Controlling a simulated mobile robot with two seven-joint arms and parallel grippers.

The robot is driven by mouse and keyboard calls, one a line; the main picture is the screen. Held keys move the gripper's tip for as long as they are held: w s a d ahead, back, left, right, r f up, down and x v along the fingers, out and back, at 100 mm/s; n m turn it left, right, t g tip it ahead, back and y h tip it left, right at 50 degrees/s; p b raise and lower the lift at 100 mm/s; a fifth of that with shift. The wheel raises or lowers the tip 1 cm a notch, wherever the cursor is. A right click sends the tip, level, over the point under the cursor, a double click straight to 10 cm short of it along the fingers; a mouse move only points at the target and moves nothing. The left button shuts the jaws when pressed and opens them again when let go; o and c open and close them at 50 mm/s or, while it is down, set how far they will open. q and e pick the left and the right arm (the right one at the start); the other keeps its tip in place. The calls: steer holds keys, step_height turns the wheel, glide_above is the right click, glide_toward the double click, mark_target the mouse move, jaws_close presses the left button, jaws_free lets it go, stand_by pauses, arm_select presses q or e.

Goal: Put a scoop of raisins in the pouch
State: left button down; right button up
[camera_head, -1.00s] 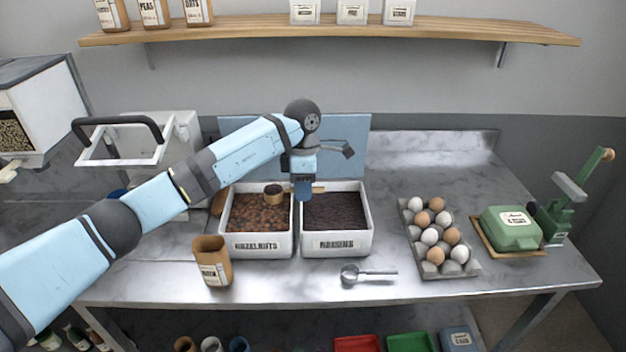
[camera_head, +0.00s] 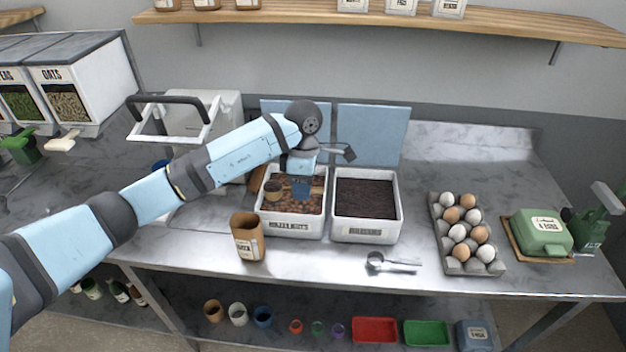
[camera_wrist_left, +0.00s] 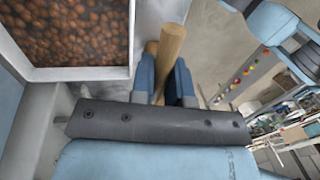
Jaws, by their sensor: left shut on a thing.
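My left gripper (camera_head: 301,192) is shut on the wooden handle of a scoop (camera_head: 273,187), above the hazelnut bin. The scoop's small round cup points left; its contents are too small to tell. In the left wrist view the handle (camera_wrist_left: 172,45) passes between the blue fingers (camera_wrist_left: 164,85), with the cup out of sight. The raisin bin (camera_head: 367,236), white and full of dark raisins, stands right of the gripper, its blue lid raised behind. The brown pouch (camera_head: 248,238) stands upright and open at the front, left of the bins. My right gripper is not in view.
The hazelnut bin (camera_head: 290,229) adjoins the raisin bin. A metal scoop (camera_head: 376,262) lies in front of the bins. An egg tray (camera_head: 470,268) and green box (camera_head: 541,233) stand at right. A white container (camera_head: 190,125) stands behind my arm.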

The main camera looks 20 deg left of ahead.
arm_select(q)
steer(key=s+a+r+m+t+h+b, duration=0.1)
steer(key=s+a+t+h+b, duration=0.6)
steer(key=b, duration=2.2)
steer(key=s+r+t+h, duration=0.1)
steer(key=t, duration=0.5)
steer(key=shift+s+h, duration=0.3)
steer(key=shift+s, duration=0.1)
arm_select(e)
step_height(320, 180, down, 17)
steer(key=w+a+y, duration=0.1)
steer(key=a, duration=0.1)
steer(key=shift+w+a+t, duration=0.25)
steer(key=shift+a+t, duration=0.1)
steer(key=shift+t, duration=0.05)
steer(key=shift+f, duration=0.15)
